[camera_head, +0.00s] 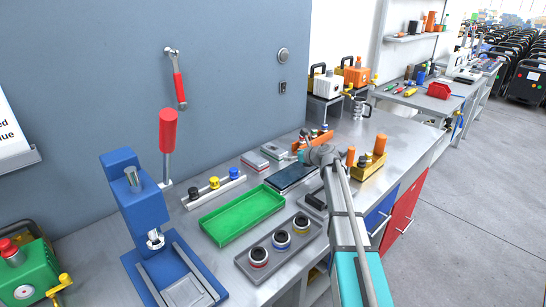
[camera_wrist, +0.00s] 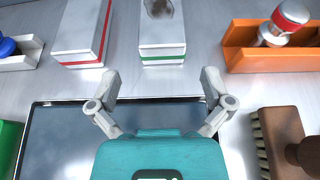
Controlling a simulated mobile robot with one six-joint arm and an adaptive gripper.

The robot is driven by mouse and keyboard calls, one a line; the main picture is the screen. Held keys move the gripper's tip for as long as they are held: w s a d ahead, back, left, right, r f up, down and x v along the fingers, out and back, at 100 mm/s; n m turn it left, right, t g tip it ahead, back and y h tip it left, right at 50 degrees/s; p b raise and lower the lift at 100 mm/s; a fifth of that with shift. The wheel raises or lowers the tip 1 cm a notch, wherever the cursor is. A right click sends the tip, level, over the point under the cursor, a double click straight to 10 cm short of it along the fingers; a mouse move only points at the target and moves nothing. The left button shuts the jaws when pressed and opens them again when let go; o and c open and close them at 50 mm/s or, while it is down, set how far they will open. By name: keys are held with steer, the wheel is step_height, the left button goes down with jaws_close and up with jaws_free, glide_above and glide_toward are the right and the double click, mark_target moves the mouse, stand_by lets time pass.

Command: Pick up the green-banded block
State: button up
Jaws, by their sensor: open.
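The green-banded block (camera_wrist: 162,32) is a pale box with a green stripe along its near edge and a dark grey mark on top. It lies at top centre in the wrist view, just beyond my fingertips. In the head view a pale block (camera_head: 272,151) at the back of the bench appears to be it; its band is too small to tell. My gripper (camera_wrist: 160,76) is open and empty, its fingers spread to either side of the block's near end. In the head view the end of my arm is over the bench, right of the blocks.
A red-banded block (camera_wrist: 84,32) lies close left of the green-banded one. An orange bin (camera_wrist: 270,60) holding red-and-white items stands to the right. A brush (camera_wrist: 277,140) is at lower right. A dark flat panel (camera_wrist: 60,140) lies beneath my gripper. A green tray (camera_head: 243,216) is nearby.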

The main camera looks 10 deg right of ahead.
mark_target(281, 152)
steer(key=shift+x, duration=0.8)
steer(key=shift+r+b+x, duration=0.2)
steer(key=shift+b+x, duration=0.2)
steer(key=shift+x, duration=0.9)
steer(key=shift+r+b+x, duration=0.15)
steer(key=shift+b+x, duration=0.25)
steer(key=shift+x, duration=0.95)
steer(key=shift+w, duration=0.2)
steer(key=c, duration=1.1)
steer(key=shift+c, duration=0.2)
steer(key=shift+r, duration=0.25)
